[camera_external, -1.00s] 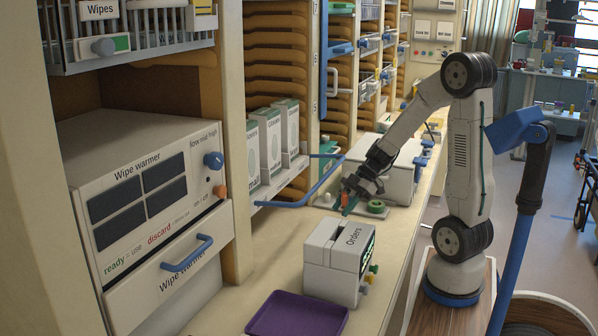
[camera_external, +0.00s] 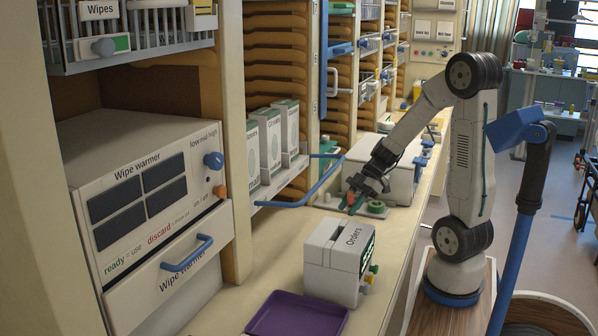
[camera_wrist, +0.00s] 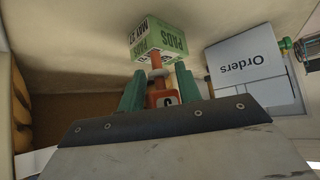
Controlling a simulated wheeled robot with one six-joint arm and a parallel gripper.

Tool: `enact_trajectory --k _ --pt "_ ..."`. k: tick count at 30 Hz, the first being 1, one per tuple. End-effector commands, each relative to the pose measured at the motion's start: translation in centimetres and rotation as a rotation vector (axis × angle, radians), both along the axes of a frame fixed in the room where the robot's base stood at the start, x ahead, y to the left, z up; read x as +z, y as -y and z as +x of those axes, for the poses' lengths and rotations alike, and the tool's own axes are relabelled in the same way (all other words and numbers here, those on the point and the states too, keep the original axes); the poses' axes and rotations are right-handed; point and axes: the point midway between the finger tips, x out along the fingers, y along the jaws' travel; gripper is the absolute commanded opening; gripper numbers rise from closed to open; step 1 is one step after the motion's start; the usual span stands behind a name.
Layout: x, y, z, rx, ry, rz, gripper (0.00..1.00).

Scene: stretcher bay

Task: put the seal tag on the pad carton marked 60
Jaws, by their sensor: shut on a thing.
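In the wrist view my gripper (camera_wrist: 155,90) has its two green fingers closed on an orange tag (camera_wrist: 162,99), the seal tag, with a pale ring around its stem. A green pad carton (camera_wrist: 158,38) appears upside down just beyond the tag. It reads "PADS", with smaller print I cannot read surely. The tag's far end overlaps the carton in the picture; I cannot tell if they touch. In the external view my gripper (camera_external: 357,200) is low over the counter, with the red-orange tag at its fingers. I cannot make out the pad carton there.
A white "Orders" box (camera_external: 334,258) stands nearer on the counter, and in the wrist view (camera_wrist: 250,72) at right. A purple tray (camera_external: 298,318) lies in front. A green round item (camera_external: 376,207) and a large white box (camera_external: 395,182) are close to the gripper. A blue rail (camera_external: 310,192) juts out at left.

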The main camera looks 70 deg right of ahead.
Motion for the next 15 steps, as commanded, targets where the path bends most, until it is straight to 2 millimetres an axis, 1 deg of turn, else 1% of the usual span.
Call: enact_trajectory --k 1,3,9,15 --pt "0.0 -1.0 0.5 0.006 0.001 0.001 0.13" --pt "0.0 -1.8 1.1 0.004 0.000 0.000 0.13" --pt "0.0 -3.0 1.9 0.000 0.000 0.000 0.13" --pt "0.0 -5.8 3.6 0.004 -0.001 0.000 0.13"
